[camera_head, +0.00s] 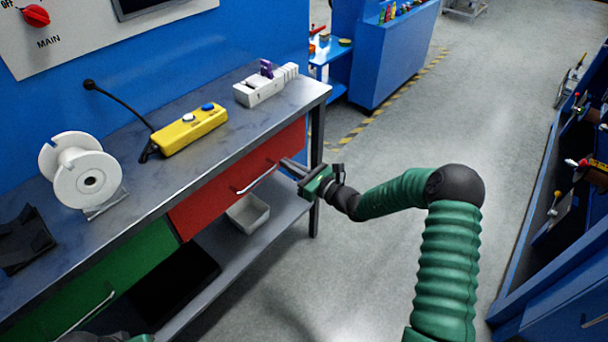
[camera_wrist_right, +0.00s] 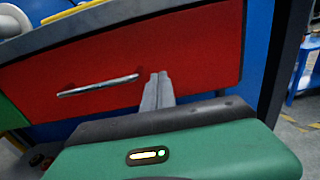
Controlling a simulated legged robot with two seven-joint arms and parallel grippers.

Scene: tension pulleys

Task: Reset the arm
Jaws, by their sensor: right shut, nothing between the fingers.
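My right arm (camera_head: 445,250) is green and comes in from the lower right of the head view. Its gripper (camera_head: 287,164) is in front of the red drawer (camera_head: 215,185), close to the right end of the drawer's metal handle (camera_head: 257,179). In the right wrist view the gripper fingers (camera_wrist_right: 158,82) are together and empty, to the right of the handle (camera_wrist_right: 98,86) and apart from it. The red drawer looks shut. A small dark and green part at the bottom left edge of the head view may be my left arm; no left fingers show.
The workbench (camera_head: 150,195) carries a white spool (camera_head: 85,178), a yellow control box (camera_head: 190,130) and a white device (camera_head: 262,88). A green drawer (camera_head: 90,275) is at left. A white bin (camera_head: 247,214) stands on the lower shelf. Blue shelving (camera_head: 530,240) is at right, with clear floor between.

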